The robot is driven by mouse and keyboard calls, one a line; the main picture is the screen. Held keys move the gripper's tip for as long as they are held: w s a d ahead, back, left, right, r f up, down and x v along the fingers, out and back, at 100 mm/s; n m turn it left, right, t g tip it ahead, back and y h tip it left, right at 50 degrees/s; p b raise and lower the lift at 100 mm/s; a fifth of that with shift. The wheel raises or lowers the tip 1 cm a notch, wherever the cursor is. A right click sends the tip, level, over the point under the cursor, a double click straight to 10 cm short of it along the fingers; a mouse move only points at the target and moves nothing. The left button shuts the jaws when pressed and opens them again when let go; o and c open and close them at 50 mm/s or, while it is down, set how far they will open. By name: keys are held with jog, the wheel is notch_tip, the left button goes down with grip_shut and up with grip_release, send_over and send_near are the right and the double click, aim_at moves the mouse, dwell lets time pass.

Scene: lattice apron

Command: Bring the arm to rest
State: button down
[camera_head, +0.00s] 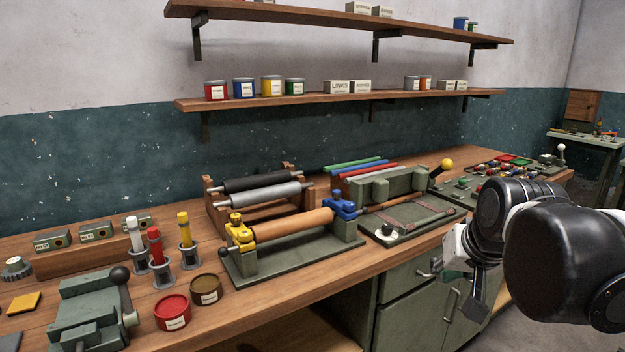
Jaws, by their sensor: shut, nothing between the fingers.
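My arm comes in from the right side of the picture, its black and white links in front of the bench's right part. My gripper (478,290) hangs at the end of the arm, pointing down, in front of the bench's front edge and the green cabinet doors. It appears shut and holds nothing. Its fingertips are small and partly hidden, and it looks clear of the objects on the bench.
The wooden bench (190,310) carries a roller fixture (295,228), a roller rack (262,190), a green flat press (410,215), colored-handled tools (185,229) and a red tin (172,313). Shelves (330,98) hang above. A yellow-knobbed lever (447,163) rises near my arm.

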jog(key=s+a+f+n, duration=0.1)
jog(key=s+a+f, duration=0.1)
jog(key=s, duration=0.4)
jog(key=s+a+f+n, duration=0.1)
jog(key=s+a+f, duration=0.1)
jog(key=s+f, duration=0.2)
jog(key=shift+s+f+p, duration=0.3)
jog(key=shift+s+f, duration=0.05)
jog(key=shift+s, duration=0.85)
